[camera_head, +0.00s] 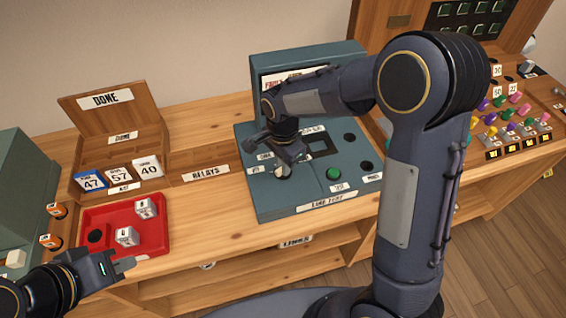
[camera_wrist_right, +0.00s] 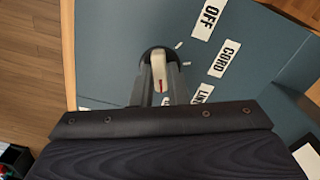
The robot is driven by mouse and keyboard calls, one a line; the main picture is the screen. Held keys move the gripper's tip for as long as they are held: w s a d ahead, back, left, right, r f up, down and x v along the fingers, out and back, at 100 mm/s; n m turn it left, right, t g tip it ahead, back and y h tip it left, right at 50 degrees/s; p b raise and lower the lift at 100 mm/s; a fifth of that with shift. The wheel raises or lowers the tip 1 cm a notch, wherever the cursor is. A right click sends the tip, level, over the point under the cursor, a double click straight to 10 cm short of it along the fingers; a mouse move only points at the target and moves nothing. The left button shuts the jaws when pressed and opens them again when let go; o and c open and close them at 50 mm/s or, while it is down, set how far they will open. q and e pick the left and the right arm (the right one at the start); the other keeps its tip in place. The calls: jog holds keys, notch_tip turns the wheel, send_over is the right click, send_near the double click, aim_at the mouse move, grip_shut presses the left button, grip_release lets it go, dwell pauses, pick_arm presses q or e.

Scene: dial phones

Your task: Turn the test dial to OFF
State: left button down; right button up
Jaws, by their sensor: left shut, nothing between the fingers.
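The test dial (camera_wrist_right: 158,62) is a pale knob with a red mark, set in a dark round base on the teal test panel (camera_wrist_right: 105,50). The red mark is at the knob's lower end in the right wrist view. The OFF label (camera_wrist_right: 207,19) is to the upper right, with CORD (camera_wrist_right: 224,58) and a partly hidden LINE label (camera_wrist_right: 202,94) below it. My right gripper (camera_wrist_right: 159,80) has its fingers against both sides of the knob; it also shows over the panel in the head view (camera_head: 283,172). My left gripper (camera_head: 124,265) is shut and empty by the red tray.
The red tray (camera_head: 92,215) holds two white blocks. A wooden DONE rack (camera_head: 115,100) with numbered tiles stands behind it. A green button (camera_head: 333,174) is on the panel's front right. A board of coloured pegs (camera_head: 510,115) is at the right.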

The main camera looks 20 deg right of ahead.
grip_shut()
jog(key=n, duration=0.6)
jog(key=shift+n, duration=0.3)
jog(key=n, duration=0.3)
jog(key=shift+n+b, duration=0.3)
jog(key=n, duration=0.3)
jog(key=shift+n, duration=0.4)
jog(key=n, duration=0.6)
jog(key=shift+r, duration=0.1)
jog(key=n+p, duration=0.1)
jog(key=n, duration=0.5)
jog(key=shift+n, duration=0.4)
jog(key=o, duration=0.7)
grip_release()
